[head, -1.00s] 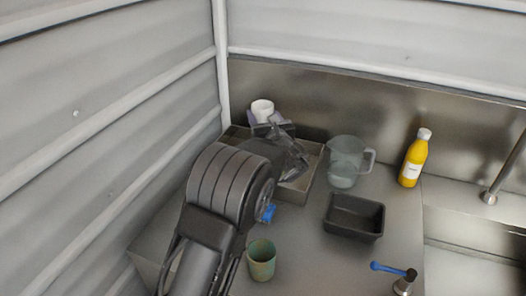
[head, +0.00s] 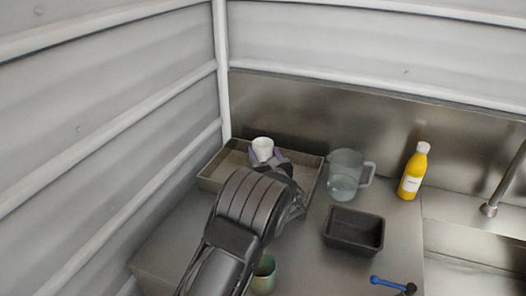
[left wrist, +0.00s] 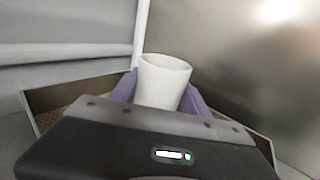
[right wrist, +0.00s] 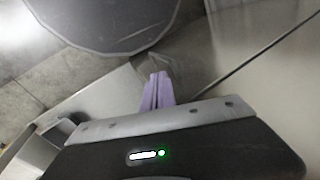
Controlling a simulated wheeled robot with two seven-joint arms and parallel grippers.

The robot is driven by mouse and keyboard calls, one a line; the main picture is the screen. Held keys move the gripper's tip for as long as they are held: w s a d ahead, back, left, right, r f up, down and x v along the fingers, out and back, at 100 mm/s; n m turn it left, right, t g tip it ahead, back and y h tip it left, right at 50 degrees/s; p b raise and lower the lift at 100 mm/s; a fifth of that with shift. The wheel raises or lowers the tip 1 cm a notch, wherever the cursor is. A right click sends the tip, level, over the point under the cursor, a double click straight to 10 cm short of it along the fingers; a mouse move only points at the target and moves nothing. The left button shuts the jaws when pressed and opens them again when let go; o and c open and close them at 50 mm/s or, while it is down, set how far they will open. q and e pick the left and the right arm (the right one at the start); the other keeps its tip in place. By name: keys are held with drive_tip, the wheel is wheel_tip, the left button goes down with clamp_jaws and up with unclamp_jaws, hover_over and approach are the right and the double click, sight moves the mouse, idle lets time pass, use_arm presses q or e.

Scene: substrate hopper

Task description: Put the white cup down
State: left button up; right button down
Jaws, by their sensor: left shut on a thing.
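The white cup (head: 263,147) is upright, slightly tilted, between the purple fingers of my left gripper (head: 266,157), which is shut on it. In the head view it appears over the back part of a shallow grey tray (head: 211,186); I cannot tell whether it touches the tray floor. The left wrist view shows the cup (left wrist: 163,82) with a finger on each side and its lower part hidden by the gripper body. My right gripper (right wrist: 157,77) shows only in the right wrist view, its purple fingers together with nothing between them.
A clear jug (head: 343,178) stands just right of the tray, with a black bin (head: 353,231) in front. A green cup (head: 264,276) is partly behind my left arm. A yellow bottle (head: 411,175), a blue-handled item (head: 388,283) and a tap (head: 490,209) are at right. Walls close the left and back.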

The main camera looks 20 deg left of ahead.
use_arm(q)
drive_tip(key=shift+f+b, duration=0.6)
drive_tip(key=shift+b, duration=0.1)
drive_tip(key=o, duration=1.4)
drive_tip(key=shift+r, duration=0.1)
drive_tip(key=shift+r+p, duration=0.5)
drive_tip(key=shift+p, duration=0.1)
drive_tip(key=shift+s+d+r, duration=0.1)
drive_tip(key=shift+d+r, duration=0.05)
drive_tip(key=shift+r, duration=0.05)
drive_tip(key=b+v, duration=0.2)
drive_tip(key=v, duration=0.9)
drive_tip(key=shift+s+d, duration=0.2)
drive_tip(key=shift+s, duration=0.15)
drive_tip(key=shift+f, duration=0.2)
